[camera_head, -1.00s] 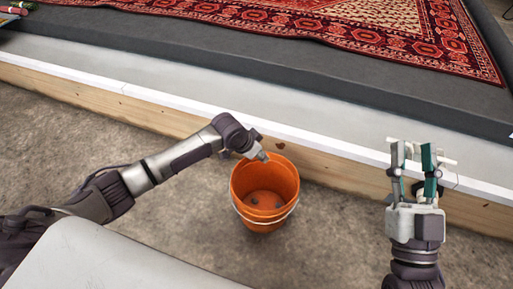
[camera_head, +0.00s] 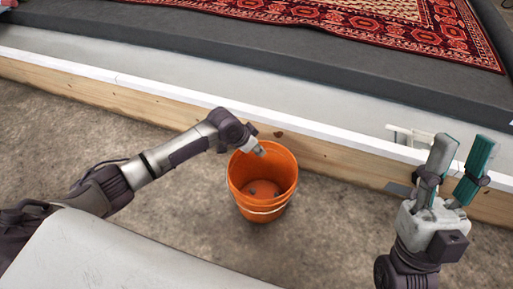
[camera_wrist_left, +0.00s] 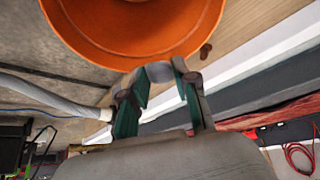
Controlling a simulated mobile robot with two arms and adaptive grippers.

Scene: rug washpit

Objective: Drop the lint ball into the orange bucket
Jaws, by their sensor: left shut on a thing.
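The orange bucket (camera_head: 245,205) stands upright on the concrete floor against the wooden board, its mouth open upward. A couple of small dark grey lumps (camera_head: 252,193) lie on its bottom. My left gripper (camera_head: 259,150) is over the bucket's far rim area. In the left wrist view its fingers (camera_wrist_left: 160,72) are shut on a small grey lump, the lint ball (camera_wrist_left: 160,74), with the bucket (camera_wrist_left: 140,45) just beyond the fingertips. The lint ball is hard to make out in the head view. My right gripper (camera_head: 466,145) is open and empty, well right of the bucket.
The wooden board with a white top edge (camera_head: 150,97) runs behind the bucket. Beyond it lie a grey ledge and a red patterned rug (camera_head: 400,27). A pale fixture (camera_head: 408,134) sits on the edge near my right gripper. Floor left of the bucket is clear.

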